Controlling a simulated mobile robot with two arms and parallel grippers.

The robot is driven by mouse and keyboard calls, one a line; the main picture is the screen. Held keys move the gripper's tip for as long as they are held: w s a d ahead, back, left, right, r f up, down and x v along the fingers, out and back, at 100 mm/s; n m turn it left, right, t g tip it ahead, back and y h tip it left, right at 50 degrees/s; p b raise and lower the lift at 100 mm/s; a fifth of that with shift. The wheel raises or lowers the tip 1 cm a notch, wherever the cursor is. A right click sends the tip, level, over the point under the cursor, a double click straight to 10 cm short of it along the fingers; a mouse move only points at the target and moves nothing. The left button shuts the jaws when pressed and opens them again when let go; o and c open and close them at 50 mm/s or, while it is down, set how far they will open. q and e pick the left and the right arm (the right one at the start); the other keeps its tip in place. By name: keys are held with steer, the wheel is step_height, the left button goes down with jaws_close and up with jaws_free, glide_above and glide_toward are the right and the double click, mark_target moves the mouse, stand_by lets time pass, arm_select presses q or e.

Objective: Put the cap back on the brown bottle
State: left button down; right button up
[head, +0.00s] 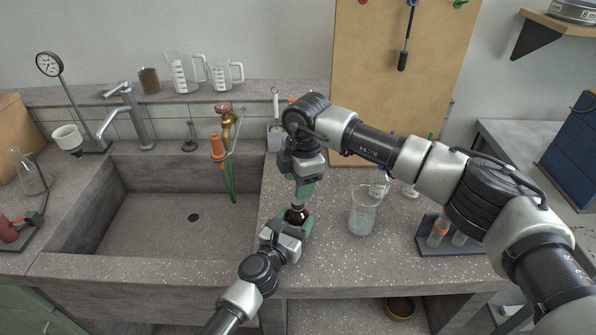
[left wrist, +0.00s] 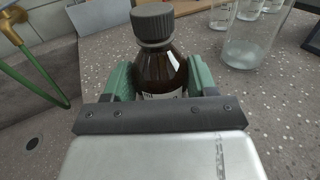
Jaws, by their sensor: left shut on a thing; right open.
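The brown bottle (head: 297,216) stands upright near the bench's front edge, right of the sink. My left gripper (head: 294,224) is shut around its body; in the left wrist view, green fingers press on both sides of the bottle (left wrist: 161,70). The dark grey ribbed cap (left wrist: 153,23) sits on the bottle's neck there; how tightly it is on cannot be told. My right gripper (head: 303,190) is open, pointing down just above the bottle in the head view. It hides most of the bottle's top there, and does not show in the left wrist view.
A glass beaker (head: 363,212) stands close to the right of the bottle, with more glassware behind it. A dark rack (head: 448,246) with orange-capped tubes is farther right. The sink (head: 150,215) opens to the left, with a green hose (head: 230,180) at its back right.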

steer(key=n, duration=0.7)
steer(key=shift+r, duration=0.25)
steer(key=n, duration=0.4)
steer(key=shift+r, duration=0.1)
steer(key=n, duration=0.4)
steer(key=shift+r+n, duration=0.15)
steer(key=shift+n, duration=0.15)
steer(key=n, duration=0.4)
steer(key=shift+r+n+h, duration=0.15)
steer(key=shift+n+h, duration=0.15)
steer(key=n, duration=0.6)
steer(key=shift+r+n, duration=0.2)
steer(key=shift+n, duration=0.1)
steer(key=n, duration=0.4)
steer(key=shift+r, duration=0.15)
steer(key=n, duration=0.4)
steer(key=shift+r, duration=0.1)
steer(key=n, duration=0.5)
steer(key=shift+r+h, duration=0.2)
steer(key=shift+h, duration=0.1)
